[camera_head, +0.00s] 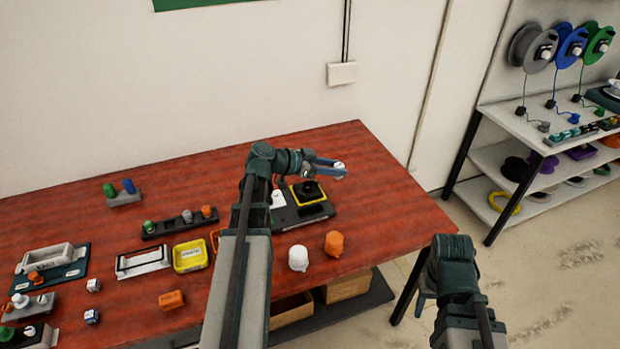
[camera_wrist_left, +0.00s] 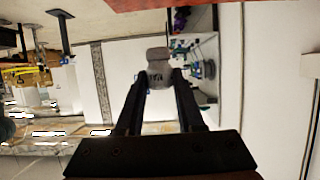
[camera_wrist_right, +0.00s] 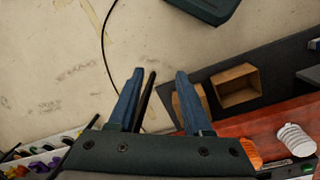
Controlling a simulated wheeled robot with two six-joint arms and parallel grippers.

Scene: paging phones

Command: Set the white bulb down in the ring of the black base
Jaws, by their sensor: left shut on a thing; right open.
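My left gripper (camera_head: 332,168) is shut on a small white piece, likely the white bulb (camera_head: 340,172), in the air above the far right part of the table. My arm partly covers the base. The bulb is apart from the base. I cannot clearly make out the ring. My right gripper (camera_wrist_right: 158,76) is open and empty, off the table's right side.
A white ribbed piece (camera_head: 298,259) and an orange one (camera_head: 334,244) stand near the table's front edge. A yellow tray (camera_head: 190,257), a dark strip with knobs (camera_head: 180,224) and small blocks lie left. The table (camera_head: 385,215) is clear right of the base. A shelf (camera_head: 520,125) stands right.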

